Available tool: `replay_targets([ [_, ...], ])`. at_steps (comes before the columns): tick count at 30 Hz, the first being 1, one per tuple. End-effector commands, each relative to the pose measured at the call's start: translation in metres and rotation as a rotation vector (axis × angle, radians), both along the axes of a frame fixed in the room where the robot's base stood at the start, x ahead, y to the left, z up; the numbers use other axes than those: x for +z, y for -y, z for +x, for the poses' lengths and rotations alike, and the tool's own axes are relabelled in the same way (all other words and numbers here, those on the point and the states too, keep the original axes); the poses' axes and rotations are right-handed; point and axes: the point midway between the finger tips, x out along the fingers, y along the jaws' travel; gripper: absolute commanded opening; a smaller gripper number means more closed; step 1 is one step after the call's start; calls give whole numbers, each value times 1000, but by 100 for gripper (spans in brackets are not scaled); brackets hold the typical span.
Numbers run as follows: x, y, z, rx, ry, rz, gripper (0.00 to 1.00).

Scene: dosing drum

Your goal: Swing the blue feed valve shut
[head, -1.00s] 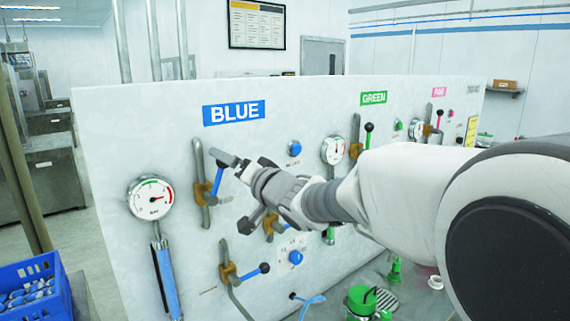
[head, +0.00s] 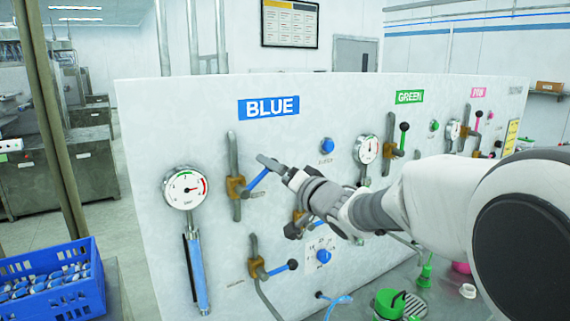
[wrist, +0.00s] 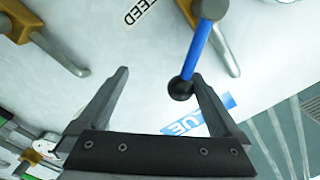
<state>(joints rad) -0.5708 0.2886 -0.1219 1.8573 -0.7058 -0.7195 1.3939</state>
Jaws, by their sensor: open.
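The blue feed valve has a brass body (head: 236,187) on a grey vertical pipe, under the BLUE label. Its blue lever (head: 257,180) slants up to the right. In the wrist view the lever (wrist: 197,53) ends in a dark ball knob (wrist: 181,88). My gripper (head: 272,166) is at the lever's outer end. It is open, and in the wrist view (wrist: 160,76) the knob lies between the fingers, close to the right one. I cannot tell whether they touch. In the head view the fingers hide the knob.
A second blue-handled valve (head: 257,270) sits below, its lever nearly level. A pressure gauge (head: 186,188) is at left, and a blue button (head: 327,145) at right. A blue crate (head: 52,285) stands at lower left. Green and pink valves are farther right along the panel.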

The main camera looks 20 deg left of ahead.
Motion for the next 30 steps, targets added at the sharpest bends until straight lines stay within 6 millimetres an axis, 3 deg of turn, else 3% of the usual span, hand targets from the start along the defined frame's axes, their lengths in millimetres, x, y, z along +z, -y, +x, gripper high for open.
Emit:
replay_targets([
  [30, -47, 6, 7, 1, 0, -1, 100],
])
